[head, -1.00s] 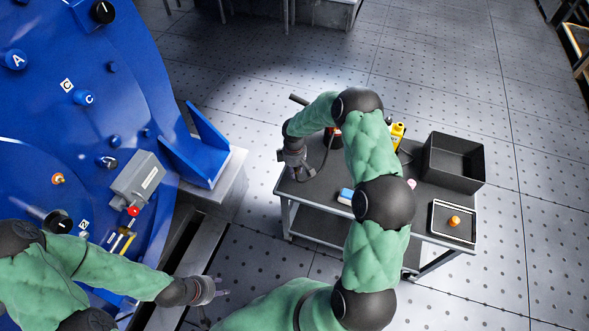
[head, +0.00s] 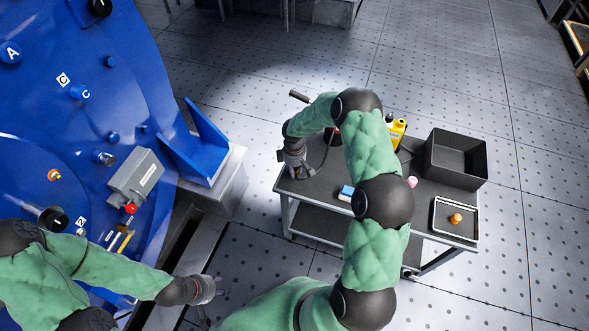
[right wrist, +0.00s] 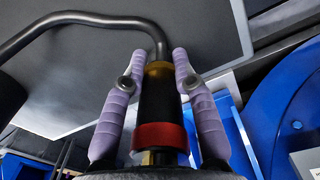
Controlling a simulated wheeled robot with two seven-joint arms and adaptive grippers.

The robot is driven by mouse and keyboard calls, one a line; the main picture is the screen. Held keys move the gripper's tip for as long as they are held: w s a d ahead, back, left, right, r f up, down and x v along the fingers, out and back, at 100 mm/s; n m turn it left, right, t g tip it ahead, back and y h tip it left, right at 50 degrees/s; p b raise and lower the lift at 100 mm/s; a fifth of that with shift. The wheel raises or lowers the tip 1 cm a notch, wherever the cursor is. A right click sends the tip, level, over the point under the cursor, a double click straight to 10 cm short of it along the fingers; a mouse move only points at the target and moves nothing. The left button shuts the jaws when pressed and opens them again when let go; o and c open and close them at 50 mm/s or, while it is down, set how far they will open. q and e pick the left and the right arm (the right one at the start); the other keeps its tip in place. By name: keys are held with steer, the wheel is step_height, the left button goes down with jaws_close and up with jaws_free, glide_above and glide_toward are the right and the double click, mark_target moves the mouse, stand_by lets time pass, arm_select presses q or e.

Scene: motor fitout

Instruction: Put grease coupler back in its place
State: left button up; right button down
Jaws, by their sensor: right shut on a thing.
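The grease coupler (right wrist: 160,108) is a black cylinder with a red band and a yellow ring, seen in the right wrist view. A bent grey hose (right wrist: 90,22) runs from its far end. My right gripper (right wrist: 158,62) has its two purple fingers shut on the coupler, one along each side. In the head view my right gripper (head: 294,170) is low at the left end of the cart top; the coupler is hard to make out there. My left gripper (head: 215,290) is empty beside the blue machine, its finger opening too small to judge.
The cart (head: 320,190) carries a yellow bottle (head: 397,130), a blue-and-white block (head: 346,193), a pink item (head: 412,182), a black bin (head: 455,158) and a tray (head: 441,228) with an orange item (head: 456,218). The blue machine (head: 150,60) stands left, with floor between.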

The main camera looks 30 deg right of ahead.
steer(key=shift+f, duration=0.2)
steer(key=c, duration=0.9)
jaws_free()
step_height(320, 180, up, 12)
